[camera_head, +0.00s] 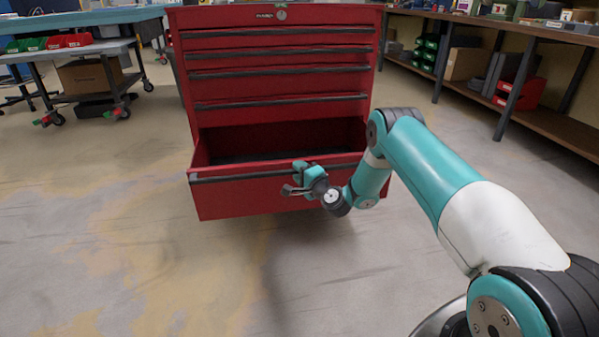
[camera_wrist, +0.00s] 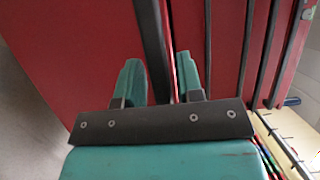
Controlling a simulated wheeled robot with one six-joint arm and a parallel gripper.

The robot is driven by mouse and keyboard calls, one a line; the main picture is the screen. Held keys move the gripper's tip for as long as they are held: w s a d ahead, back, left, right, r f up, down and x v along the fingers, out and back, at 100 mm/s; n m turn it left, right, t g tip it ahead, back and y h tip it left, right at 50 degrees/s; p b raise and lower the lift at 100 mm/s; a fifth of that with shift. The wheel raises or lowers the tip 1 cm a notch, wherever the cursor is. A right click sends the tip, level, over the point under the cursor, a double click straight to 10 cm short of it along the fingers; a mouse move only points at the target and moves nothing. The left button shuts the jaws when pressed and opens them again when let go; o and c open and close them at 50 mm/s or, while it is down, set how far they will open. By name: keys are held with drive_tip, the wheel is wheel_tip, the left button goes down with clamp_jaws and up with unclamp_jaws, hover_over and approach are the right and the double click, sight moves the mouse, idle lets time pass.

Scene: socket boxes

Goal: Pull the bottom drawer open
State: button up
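The bottom drawer (camera_head: 255,198) of the red tool cabinet stands pulled out, and its dark, empty-looking inside shows in the head view. A black handle strip (camera_head: 235,175) runs along the top of its front. My gripper (camera_head: 291,189) is at this front, right of its middle. In the wrist view, my two teal fingers (camera_wrist: 160,80) are apart, one on each side of a dark strip (camera_wrist: 153,45) on the red front. I cannot tell whether they press on it.
The cabinet's upper drawers (camera_head: 275,60) are shut. A workbench (camera_head: 520,115) with boxes stands at the right, and a wheeled table (camera_head: 85,50) with red and green bins at the left. The floor (camera_head: 120,260) before the drawer is clear.

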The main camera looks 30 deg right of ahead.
drive_tip(key=shift+o, duration=0.4)
drive_tip(key=s+d+p, duration=0.2)
drive_tip(key=s+p, duration=1.5)
drive_tip(key=p, duration=0.9)
drive_tip(key=shift+p, duration=0.4)
drive_tip(key=shift+s, duration=0.1)
